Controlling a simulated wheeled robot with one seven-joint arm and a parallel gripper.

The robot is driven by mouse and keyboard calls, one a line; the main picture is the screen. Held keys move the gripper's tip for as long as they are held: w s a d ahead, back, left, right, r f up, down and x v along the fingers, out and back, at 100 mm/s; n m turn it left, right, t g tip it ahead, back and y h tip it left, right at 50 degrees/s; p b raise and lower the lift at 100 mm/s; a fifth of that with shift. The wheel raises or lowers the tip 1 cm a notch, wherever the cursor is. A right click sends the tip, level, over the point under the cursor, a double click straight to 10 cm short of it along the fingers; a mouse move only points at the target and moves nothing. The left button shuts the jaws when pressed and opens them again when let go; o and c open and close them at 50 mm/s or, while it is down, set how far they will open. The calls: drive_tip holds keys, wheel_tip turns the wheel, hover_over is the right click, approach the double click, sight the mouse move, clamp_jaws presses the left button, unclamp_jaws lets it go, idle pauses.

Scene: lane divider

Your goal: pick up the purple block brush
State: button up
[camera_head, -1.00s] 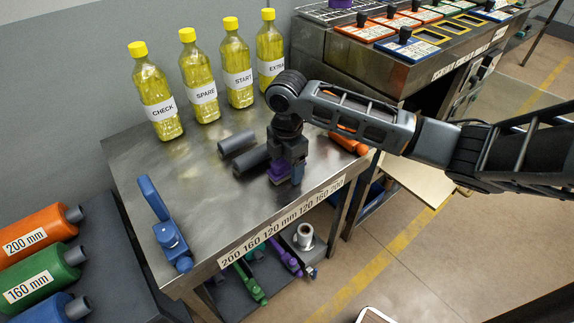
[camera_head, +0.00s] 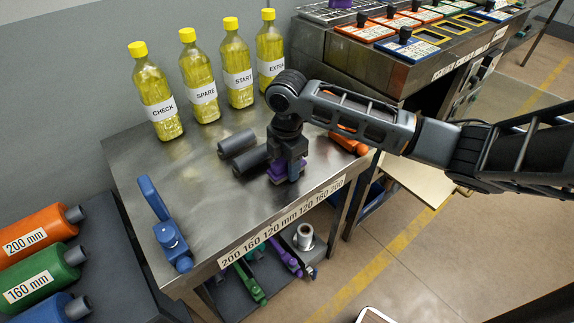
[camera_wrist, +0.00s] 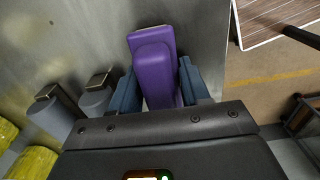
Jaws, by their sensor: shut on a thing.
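The purple block brush (camera_wrist: 153,58) is between the two blue-grey fingers of my gripper (camera_wrist: 158,88) in the wrist view. The fingers press on both of its sides, so my gripper is shut on it. In the head view my gripper (camera_head: 287,168) points down at the front right part of the metal table (camera_head: 215,215). Only a little of the purple brush (camera_head: 277,169) shows there, beneath and between the fingers. I cannot tell whether it touches the tabletop.
Two dark grey cylinders (camera_head: 237,143) lie just left of my gripper. An orange tool (camera_head: 348,143) lies to its right, partly behind my arm. A blue tool (camera_head: 165,225) is at the table's left. Several yellow bottles (camera_head: 240,75) stand at the back. The middle front is clear.

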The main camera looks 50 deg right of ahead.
drive_tip(key=shift+r, duration=0.45)
drive_tip(key=r, duration=0.2)
drive_tip(key=d+r+b, duration=0.1)
drive_tip(key=shift+s+d+r, duration=0.1)
drive_tip(key=shift+s+r, duration=0.15)
drive_tip(key=shift+r, duration=0.05)
drive_tip(key=s+d+r+b, duration=0.1)
drive_tip(key=s+d+r, duration=0.4)
drive_tip(key=d, duration=0.4)
drive_tip(key=shift+r, duration=0.75)
